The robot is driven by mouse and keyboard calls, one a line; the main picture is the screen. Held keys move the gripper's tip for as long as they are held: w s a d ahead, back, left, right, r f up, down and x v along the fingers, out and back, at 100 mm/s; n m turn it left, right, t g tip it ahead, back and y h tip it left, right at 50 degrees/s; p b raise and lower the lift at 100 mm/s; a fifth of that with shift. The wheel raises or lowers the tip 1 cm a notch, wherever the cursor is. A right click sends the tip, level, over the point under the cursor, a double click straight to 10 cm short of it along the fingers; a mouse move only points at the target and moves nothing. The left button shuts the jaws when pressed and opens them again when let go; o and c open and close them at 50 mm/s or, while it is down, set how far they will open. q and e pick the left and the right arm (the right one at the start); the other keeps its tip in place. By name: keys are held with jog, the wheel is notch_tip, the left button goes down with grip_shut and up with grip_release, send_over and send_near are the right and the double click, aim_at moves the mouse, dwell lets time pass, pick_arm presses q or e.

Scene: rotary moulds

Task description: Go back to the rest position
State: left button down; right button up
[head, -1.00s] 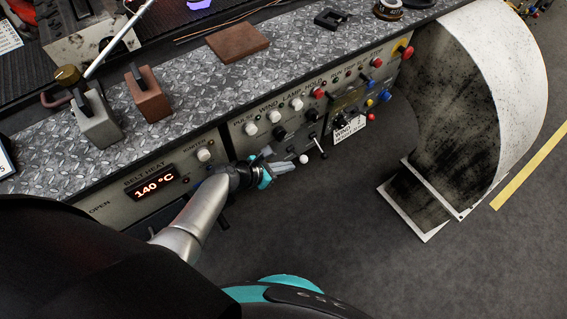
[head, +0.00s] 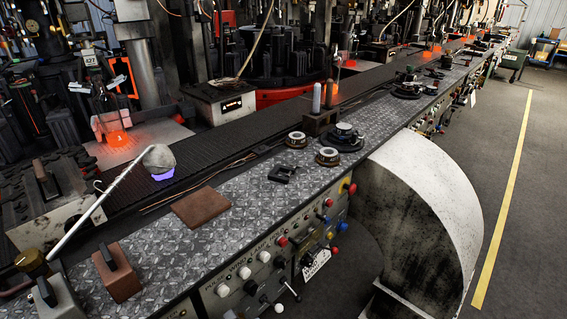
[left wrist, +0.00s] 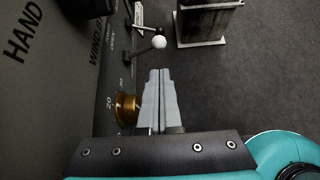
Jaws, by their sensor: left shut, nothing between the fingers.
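My left gripper (left wrist: 160,76) shows in the left wrist view with its two grey fingers pressed together and nothing between them. It is beside the dark front face of the control panel (left wrist: 75,75), with free space around the fingertips. A white ball-ended lever (left wrist: 158,42) sticks out from the panel beyond the tips. A brass knob (left wrist: 127,108) is just left of the fingers. The head view looks along the bench and does not clearly show the left gripper. My right gripper is in neither view.
The patterned metal bench top (head: 180,250) carries a brown plate (head: 201,207), a brown block with a handle (head: 117,272) and a black clamp (head: 281,173). A large pale curved guard (head: 440,190) stands right of the panel. Grey floor (head: 515,220) is clear beyond it.

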pick_arm(q)
jog(key=s+a+f+m+g+y, duration=0.2)
jog(key=s+f+m, duration=0.5)
jog(key=s, duration=0.2)
jog(key=s+a+f+m+g+y, duration=0.2)
jog(key=s+f+m+g, duration=0.1)
jog(key=s+f+m, duration=0.5)
jog(key=s+a+f+m+g+y, duration=0.1)
jog(key=s+a+f+m, duration=0.1)
jog(key=s+m, duration=0.6)
jog(key=s+a+f+m+g+y, duration=0.1)
jog(key=s+a+f+m, duration=0.1)
jog(key=s+m, duration=0.5)
jog(key=s, duration=0.5)
jog(key=shift+s+m, duration=0.25)
jog(key=shift+m, duration=0.15)
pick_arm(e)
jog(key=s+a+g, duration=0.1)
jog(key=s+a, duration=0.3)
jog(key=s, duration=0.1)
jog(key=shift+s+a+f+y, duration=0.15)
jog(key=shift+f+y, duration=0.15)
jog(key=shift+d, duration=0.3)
